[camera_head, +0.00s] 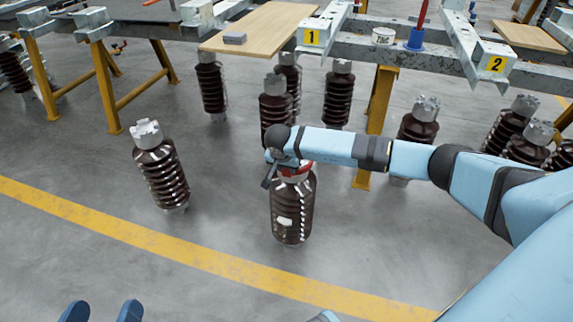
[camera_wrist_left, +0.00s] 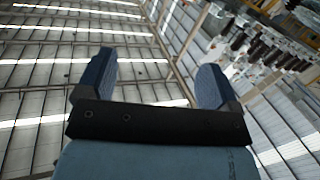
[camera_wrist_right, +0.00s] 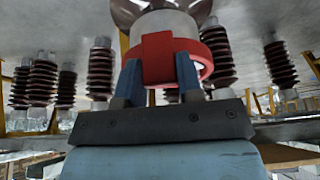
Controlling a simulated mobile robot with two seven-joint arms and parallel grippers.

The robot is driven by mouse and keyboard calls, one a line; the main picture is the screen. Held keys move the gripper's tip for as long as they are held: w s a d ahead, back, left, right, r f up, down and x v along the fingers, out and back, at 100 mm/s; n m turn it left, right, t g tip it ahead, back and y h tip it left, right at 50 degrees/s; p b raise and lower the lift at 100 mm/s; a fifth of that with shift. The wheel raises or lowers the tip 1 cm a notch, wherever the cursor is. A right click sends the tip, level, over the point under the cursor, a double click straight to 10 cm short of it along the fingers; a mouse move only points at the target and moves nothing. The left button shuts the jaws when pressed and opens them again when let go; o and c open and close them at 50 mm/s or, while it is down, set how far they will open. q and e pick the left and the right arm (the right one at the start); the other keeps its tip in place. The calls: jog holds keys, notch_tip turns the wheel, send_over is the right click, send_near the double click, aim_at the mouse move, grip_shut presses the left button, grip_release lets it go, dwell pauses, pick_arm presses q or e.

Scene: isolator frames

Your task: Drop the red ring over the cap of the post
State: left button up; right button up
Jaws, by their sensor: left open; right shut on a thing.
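The post is a brown ribbed insulator (camera_head: 305,210) with a pale label, upright on the floor at the centre of the head view. Its grey cap (camera_wrist_right: 165,22) shows inverted at the top of the right wrist view. The red ring (camera_wrist_right: 204,62) is at the cap's end, and its red also shows at the post top (camera_head: 303,168). My right gripper (camera_wrist_right: 158,68) is shut on the ring's flat red tab, one finger each side. I cannot tell how far the ring sits over the cap. My left gripper (camera_head: 102,311) is open and empty, low at left.
Another brown insulator (camera_head: 162,175) stands to the left of the post. Several more stand behind, near steel beams marked 1 (camera_head: 311,37) and 2 (camera_head: 496,64). A yellow floor line (camera_head: 200,254) crosses in front. The floor at front left is clear.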

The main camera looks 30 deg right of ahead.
pick_arm(q)
jog(key=shift+w+a+m+b, duration=0.15)
jog(key=shift+w+m+b, duration=0.05)
jog(key=shift+m+b, duration=0.1)
pick_arm(e)
jog(key=shift+f, duration=0.6)
jog(key=shift+f, duration=0.2)
jog(key=o, duration=1)
pick_arm(q)
jog(key=shift+w+r, duration=0.1)
jog(key=shift+r, duration=0.05)
pick_arm(e)
jog(key=shift+r, duration=0.1)
pick_arm(q)
jog(key=shift+n+t, duration=0.7)
jog(key=shift+t, duration=0.2)
jog(key=r+p, duration=0.3)
jog(key=s+r+p, duration=0.1)
jog(key=r+p, duration=0.1)
pick_arm(e)
jog(key=v, duration=1.3)
jog(key=shift+r, duration=0.4)
jog(key=shift+s, duration=0.1)
